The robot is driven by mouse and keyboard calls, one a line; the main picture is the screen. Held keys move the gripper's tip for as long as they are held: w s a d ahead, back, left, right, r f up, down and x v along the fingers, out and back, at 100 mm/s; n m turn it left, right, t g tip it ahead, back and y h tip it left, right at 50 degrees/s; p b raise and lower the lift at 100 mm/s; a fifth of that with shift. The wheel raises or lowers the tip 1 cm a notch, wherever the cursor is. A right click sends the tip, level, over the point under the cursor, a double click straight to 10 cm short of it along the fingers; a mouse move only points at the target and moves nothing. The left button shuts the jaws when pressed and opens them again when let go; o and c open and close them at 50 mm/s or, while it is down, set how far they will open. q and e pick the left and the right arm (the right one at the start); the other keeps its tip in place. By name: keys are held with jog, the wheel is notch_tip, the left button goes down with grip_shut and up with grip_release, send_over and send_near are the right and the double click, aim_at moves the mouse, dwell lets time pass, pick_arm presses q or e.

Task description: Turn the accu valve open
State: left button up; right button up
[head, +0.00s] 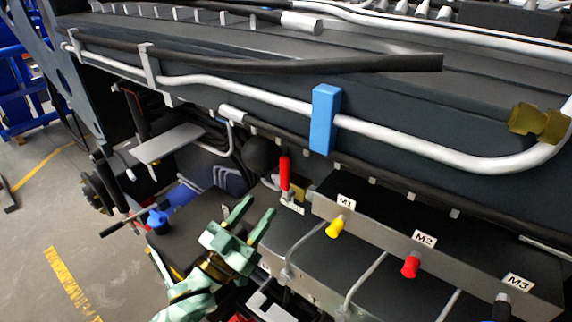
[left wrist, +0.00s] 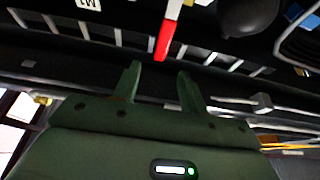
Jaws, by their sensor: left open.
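The accu valve appears to be the one with the red lever handle (head: 285,174), beside a small brass body (head: 299,188) left of the M1 label in the head view. The handle stands roughly upright there. The red handle (left wrist: 163,40) also shows in the left wrist view, just beyond and between the fingertips. My left gripper (head: 252,217) is open and empty, below and left of the handle, apart from it. The left gripper's two fingers (left wrist: 160,77) show spread in the wrist view. My right gripper is not in view.
A grey block with a yellow cap (head: 335,227) at M1, a red cap (head: 411,265) at M2 and an M3 fitting lies to the right. A white pipe (head: 400,147) with a blue clamp (head: 324,119) runs above. A black ball-shaped part (head: 260,156) sits left of the handle.

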aim_at(283, 173)
pick_arm(q)
jog(key=p+x, duration=0.2)
jog(key=x, duration=0.8)
jog(key=shift+w+d+r, duration=0.15)
jog(key=shift+w, duration=0.15)
jog(key=shift+w+d, duration=0.1)
jog(key=shift+w, duration=0.25)
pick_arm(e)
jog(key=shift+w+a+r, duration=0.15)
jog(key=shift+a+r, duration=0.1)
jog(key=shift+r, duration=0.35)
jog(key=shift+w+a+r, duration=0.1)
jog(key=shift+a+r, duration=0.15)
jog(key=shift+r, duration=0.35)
pick_arm(q)
jog(key=c, duration=0.7)
grip_shut()
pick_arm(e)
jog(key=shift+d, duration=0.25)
